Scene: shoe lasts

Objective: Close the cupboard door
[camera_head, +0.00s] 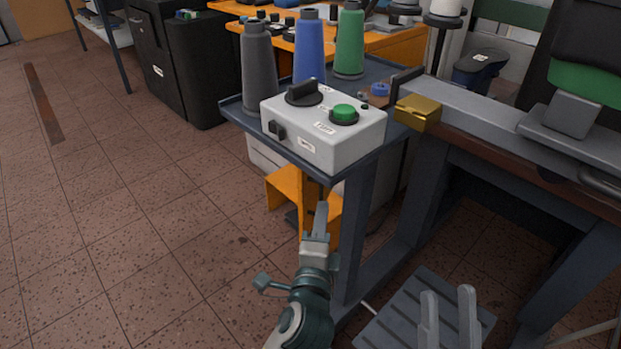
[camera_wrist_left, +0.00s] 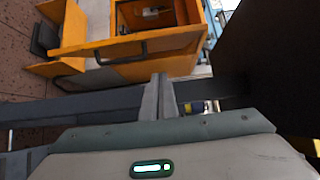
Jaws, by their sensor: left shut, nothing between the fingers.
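My left gripper (camera_head: 320,208) is shut and empty, held low in front of the grey side table. In the left wrist view its two fingers (camera_wrist_left: 158,85) are together, with an orange cupboard (camera_wrist_left: 175,65) beyond them. The cupboard has dark bar handles, an orange panel sticking out at the left and an open recess near the top. In the head view orange panels (camera_head: 285,188) show under the table, partly hidden by its leg and my gripper. I cannot tell for certain which panel is the door. My right gripper (camera_head: 449,300) is open and empty at the bottom right.
A grey control box (camera_head: 325,130) with a green button and spools stand on the side table (camera_head: 235,108). A workbench (camera_head: 470,145) is at the right, with a slatted grey step (camera_head: 425,310) below. A black cabinet (camera_head: 185,60) stands behind.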

